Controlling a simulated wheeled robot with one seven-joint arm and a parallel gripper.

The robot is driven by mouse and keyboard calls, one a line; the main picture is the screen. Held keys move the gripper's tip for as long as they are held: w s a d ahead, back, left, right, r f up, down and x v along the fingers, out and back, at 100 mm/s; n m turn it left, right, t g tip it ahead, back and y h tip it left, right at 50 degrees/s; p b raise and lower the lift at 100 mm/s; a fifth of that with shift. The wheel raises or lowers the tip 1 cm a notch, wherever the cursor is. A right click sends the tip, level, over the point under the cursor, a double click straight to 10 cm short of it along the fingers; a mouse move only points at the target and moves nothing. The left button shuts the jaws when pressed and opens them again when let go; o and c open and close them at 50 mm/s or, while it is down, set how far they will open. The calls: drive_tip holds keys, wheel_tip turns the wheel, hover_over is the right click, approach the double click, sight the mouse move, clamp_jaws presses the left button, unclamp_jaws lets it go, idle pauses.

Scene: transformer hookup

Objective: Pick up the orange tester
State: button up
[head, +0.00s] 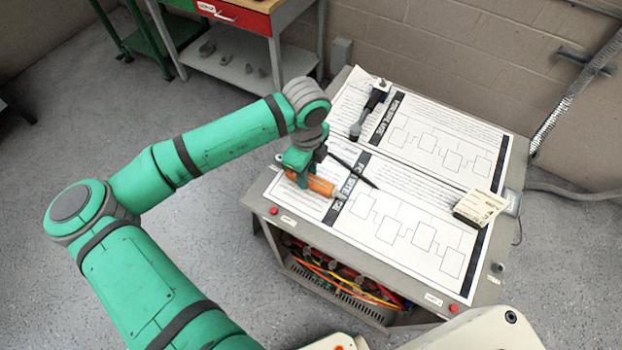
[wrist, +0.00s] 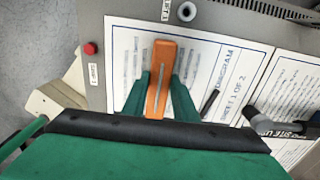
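The orange tester (head: 318,185) is on or just above the near paper sheet, at the left part of the bench top. My gripper (head: 303,176) reaches down over it from the left. In the wrist view the tester (wrist: 165,60) sits between the two green fingers (wrist: 160,95), which press close on both sides with no gap showing. Its far end sticks out past the fingertips. Whether its underside touches the paper is hidden.
A thin black rod (head: 355,172) lies right of the tester. A black-and-grey tool (head: 370,108) lies on the far sheet. A cream-and-black block (head: 480,207) sits near the right edge. Coloured wires (head: 345,280) show in the bench's open front. A red-drawer workbench (head: 240,15) stands behind.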

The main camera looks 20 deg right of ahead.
drive_tip(key=shift+c, duration=1.2)
drive_tip(key=shift+d, duration=0.1)
drive_tip(key=shift+r, duration=0.1)
drive_tip(key=shift+r, duration=0.6)
drive_tip(key=s+a+r, duration=0.8)
drive_tip(key=s+r, duration=0.3)
drive_tip(key=shift+a+r, duration=0.3)
drive_tip(key=shift+a, duration=0.1)
